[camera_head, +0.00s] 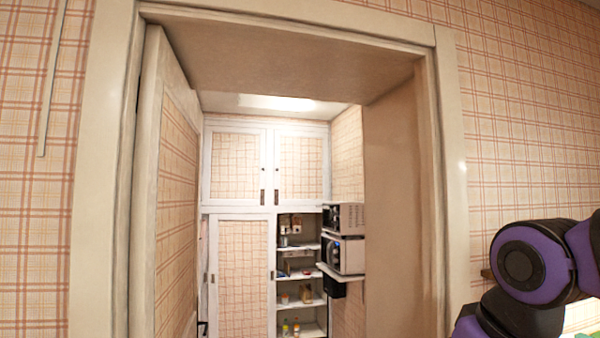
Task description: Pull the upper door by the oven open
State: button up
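Two upper cupboard doors show through the doorway at the back of the small room, both shut. The left upper door (232,166) and the right upper door (301,168) have plaid panels in white frames. Two oven-like appliances stand on wall shelves at the right, an upper one (343,217) and a lower one (343,254). The right upper door is the one nearer to them. My arm shows at the lower right, on this side of the doorway. My gripper is not in view.
A door frame (452,180) surrounds the opening, and its plaid door (172,200) stands open inward at the left. Below the upper doors are a plaid sliding-style door (244,275) and open shelves (303,299) with small items. The doorway's middle looks clear; its floor is out of view.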

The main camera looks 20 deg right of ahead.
aim_at(301, 159)
jog(key=i, duration=5.8)
jog(key=i+z, duration=0.2)
jog(key=i, duration=1)
jog(key=z, duration=0.4)
